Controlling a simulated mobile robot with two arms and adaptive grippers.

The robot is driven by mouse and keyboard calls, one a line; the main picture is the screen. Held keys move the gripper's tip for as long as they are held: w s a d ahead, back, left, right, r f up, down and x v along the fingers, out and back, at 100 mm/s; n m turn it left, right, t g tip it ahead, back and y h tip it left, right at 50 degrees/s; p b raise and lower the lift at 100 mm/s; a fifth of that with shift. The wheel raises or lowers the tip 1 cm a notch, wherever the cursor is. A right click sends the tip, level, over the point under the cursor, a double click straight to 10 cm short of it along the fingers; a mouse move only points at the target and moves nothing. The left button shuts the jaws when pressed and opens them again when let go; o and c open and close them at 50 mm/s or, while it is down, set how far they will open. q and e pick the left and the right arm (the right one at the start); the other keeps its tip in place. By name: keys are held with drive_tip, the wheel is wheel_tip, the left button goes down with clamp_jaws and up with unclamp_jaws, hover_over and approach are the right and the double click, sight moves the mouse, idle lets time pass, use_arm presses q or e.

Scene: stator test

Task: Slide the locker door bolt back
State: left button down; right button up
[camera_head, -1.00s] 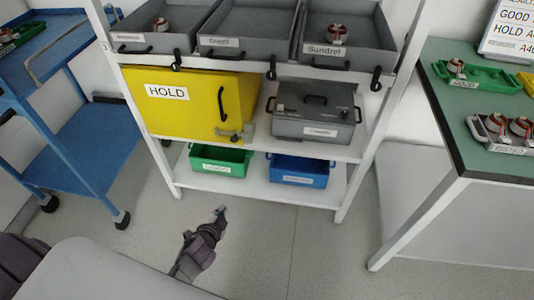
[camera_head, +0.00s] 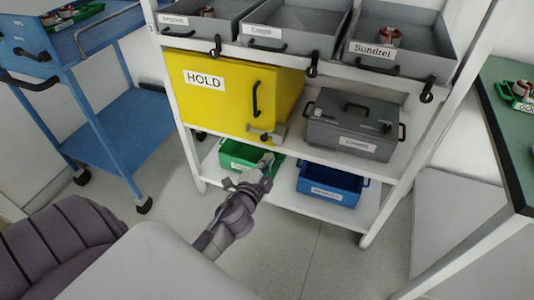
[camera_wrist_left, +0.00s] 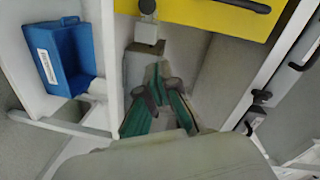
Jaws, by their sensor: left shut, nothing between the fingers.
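The yellow locker (camera_head: 225,92) with a HOLD label stands on the middle shelf, its door closed. The door bolt (camera_head: 262,136) is a small grey fitting at the door's lower right. In the left wrist view the bolt (camera_wrist_left: 147,30) shows at the top, with a dark knob, beside the yellow door (camera_wrist_left: 205,14). My left gripper (camera_head: 267,160) is shut and empty, just below the bolt in the head view and apart from it. Its fingers (camera_wrist_left: 160,72) converge below the bolt in the left wrist view. How far the bolt is slid is too small to tell. My right gripper is out of view.
A grey lidded box (camera_head: 352,125) sits right of the locker. A green bin (camera_head: 234,158), partly behind my gripper, and a blue bin (camera_head: 328,188) stand on the lower shelf. Grey trays (camera_head: 290,30) are above. A blue cart (camera_head: 112,140) stands left; the floor in front is clear.

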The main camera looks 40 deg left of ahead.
sight(273, 136)
use_arm(q)
drive_tip(key=w+a+f, duration=0.1)
drive_tip(key=w, duration=0.1)
drive_tip(key=w+a+b, duration=0.1)
drive_tip(key=w+a, duration=0.1)
drive_tip(key=w, duration=0.1)
drive_tip(key=w+a+f, duration=0.1)
drive_tip(key=w+a, duration=0.1)
drive_tip(key=w, duration=0.1)
drive_tip(key=shift+w+a+f+b, duration=0.1)
drive_tip(key=shift+w+f+b, duration=0.1)
drive_tip(key=shift+f+b, duration=0.15)
drive_tip(key=shift+a+f, duration=0.1)
drive_tip(key=shift+a, duration=0.2)
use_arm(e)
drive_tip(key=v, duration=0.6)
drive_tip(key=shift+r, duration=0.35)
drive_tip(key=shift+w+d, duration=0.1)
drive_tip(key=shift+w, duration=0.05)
use_arm(q)
drive_tip(key=a, duration=0.3)
drive_tip(key=shift+s+a, duration=0.15)
drive_tip(key=shift+s, duration=0.25)
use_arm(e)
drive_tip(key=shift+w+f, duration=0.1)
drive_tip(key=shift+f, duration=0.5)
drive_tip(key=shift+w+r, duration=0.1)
